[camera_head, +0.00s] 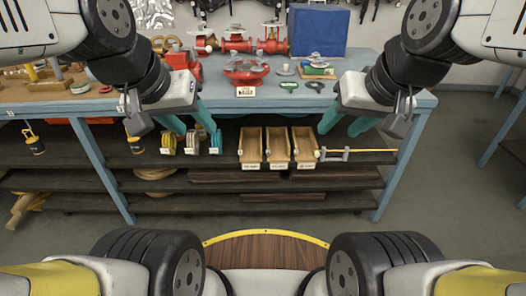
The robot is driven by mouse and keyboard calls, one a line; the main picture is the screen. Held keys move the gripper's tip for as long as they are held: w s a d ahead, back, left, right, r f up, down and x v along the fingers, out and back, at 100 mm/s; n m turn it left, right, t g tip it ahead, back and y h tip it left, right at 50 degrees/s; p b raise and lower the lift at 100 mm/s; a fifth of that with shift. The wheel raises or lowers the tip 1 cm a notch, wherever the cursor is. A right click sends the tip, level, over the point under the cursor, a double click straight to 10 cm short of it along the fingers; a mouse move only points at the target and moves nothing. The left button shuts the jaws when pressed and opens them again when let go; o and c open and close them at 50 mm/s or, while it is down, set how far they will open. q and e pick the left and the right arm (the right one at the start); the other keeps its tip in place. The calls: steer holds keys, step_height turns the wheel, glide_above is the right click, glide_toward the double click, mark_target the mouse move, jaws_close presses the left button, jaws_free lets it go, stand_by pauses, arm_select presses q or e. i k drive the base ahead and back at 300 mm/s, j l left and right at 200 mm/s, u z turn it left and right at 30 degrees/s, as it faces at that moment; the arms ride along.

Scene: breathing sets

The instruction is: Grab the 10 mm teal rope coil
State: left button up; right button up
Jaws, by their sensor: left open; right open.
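A teal rope coil (215,141) stands on the upper shelf under the blue bench top. It is the rightmost of three tagged coils, and its tag is too small to read. A yellow coil (168,143) and a grey-yellow coil (192,143) stand to its left. My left gripper (199,130) is open and empty, its teal fingers pointing down in front of the bench and appearing just above the coils in the picture. My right gripper (339,131) is open and empty, further right, appearing above the right end of the wooden bins.
Three wooden bins (278,148) stand right of the coils, with a yellow rod on a grey holder (350,152) beyond. Red valves (245,72) and a blue box (317,30) are on the bench top (225,98). Blue legs (100,170) flank the shelves.

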mark_target(216, 137)
steer(key=i+j, duration=0.2)
steer(key=j, duration=0.2)
steer(key=i+j, duration=0.2)
steer(key=j, duration=0.15)
steer(key=i+j, duration=0.2)
steer(key=j, duration=0.2)
steer(key=i+j, duration=0.2)
steer(key=j, duration=0.15)
steer(key=i+j, duration=0.2)
steer(key=j, duration=0.2)
steer(key=k+u, duration=0.05)
